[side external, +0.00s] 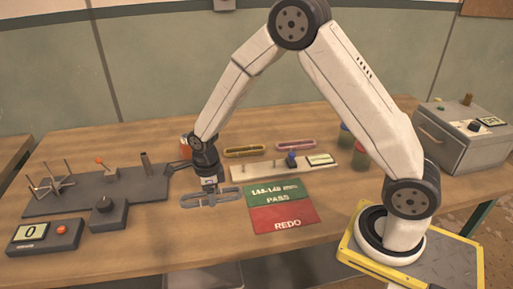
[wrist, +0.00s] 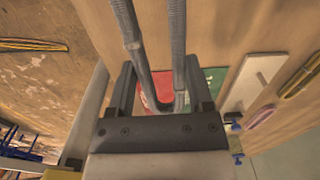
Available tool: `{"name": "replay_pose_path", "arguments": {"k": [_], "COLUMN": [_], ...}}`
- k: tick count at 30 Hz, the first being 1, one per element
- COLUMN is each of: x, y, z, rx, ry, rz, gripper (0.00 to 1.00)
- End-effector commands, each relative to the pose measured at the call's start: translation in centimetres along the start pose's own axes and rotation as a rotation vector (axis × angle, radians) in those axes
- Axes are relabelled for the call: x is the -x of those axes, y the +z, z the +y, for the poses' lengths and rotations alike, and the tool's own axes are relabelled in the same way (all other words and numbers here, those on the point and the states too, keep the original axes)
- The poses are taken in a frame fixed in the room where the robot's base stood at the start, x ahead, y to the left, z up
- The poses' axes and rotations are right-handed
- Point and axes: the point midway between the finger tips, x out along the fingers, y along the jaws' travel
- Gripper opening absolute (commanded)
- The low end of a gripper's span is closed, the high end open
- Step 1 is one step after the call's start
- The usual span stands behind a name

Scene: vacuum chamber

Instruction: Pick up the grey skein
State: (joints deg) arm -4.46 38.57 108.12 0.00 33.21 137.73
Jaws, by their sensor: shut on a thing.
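The grey skein (side external: 226,197) is a long loop lying level under my gripper (side external: 211,187), left of the green and red mat. In the wrist view the grey skein (wrist: 179,45) shows as two grey strands joined in a bend between the fingers. My gripper (wrist: 160,88) is shut on the grey skein near that bend. The strands run away from the fingers and out of the top of the wrist view. In the side view I cannot tell whether the skein touches the table.
A yellow skein (side external: 245,151) and a pink skein (side external: 295,145) lie behind a pale board (side external: 262,169). The PASS and REDO mat (side external: 283,208) lies right of my gripper. A dark winder plate (side external: 135,186) with pegs and a counter box (side external: 45,236) stand left.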

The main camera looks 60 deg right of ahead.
Motion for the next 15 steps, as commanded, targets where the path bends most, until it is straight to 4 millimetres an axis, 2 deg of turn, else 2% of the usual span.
{"name": "replay_pose_path", "arguments": {"k": [7,15], "x": [1.7,3.1], "y": [-3.0,-5.2], "z": [2.8,4.9], "rx": [0.000,0.000], "ry": [0.001,0.000], "rz": [0.001,0.001], "gripper": [0.11,0.11]}}
